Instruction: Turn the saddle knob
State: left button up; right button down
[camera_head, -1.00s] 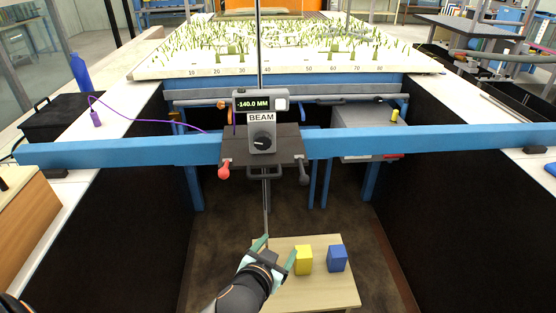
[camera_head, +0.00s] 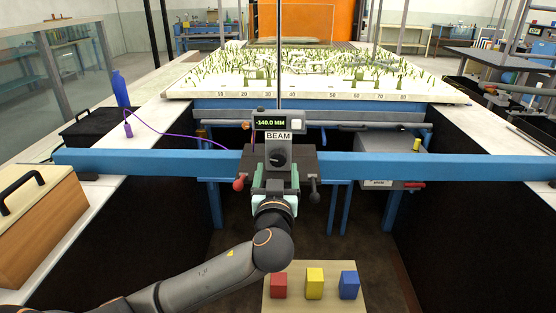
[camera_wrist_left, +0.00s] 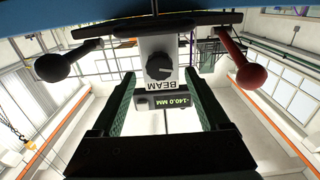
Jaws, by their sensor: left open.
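The saddle (camera_head: 308,162) is a dark carriage on the blue beam (camera_head: 420,167). It carries a grey box labelled BEAM with a round dark knob (camera_head: 278,158) on its front, and a display above reading -140.0 MM. My left gripper (camera_head: 274,182) is just below and in front of the knob, open and empty. In the left wrist view the knob (camera_wrist_left: 158,67) shows beyond and between the two open green fingers (camera_wrist_left: 160,110), apart from them. A red-ended lever (camera_head: 239,184) and a dark-ended lever (camera_head: 314,194) hang at either side. My right gripper is not in view.
A small wooden table (camera_head: 325,300) below holds a red block (camera_head: 279,286), a yellow block (camera_head: 315,283) and a blue block (camera_head: 348,285). A wooden case (camera_head: 45,225) stands on the left ledge. A planted model bed (camera_head: 320,97) lies behind the beam.

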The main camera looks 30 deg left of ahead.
aim_at(278, 162)
pick_arm(q)
jog(key=shift+x, duration=2.1)
jog(key=shift+d, duration=0.1)
grip_shut()
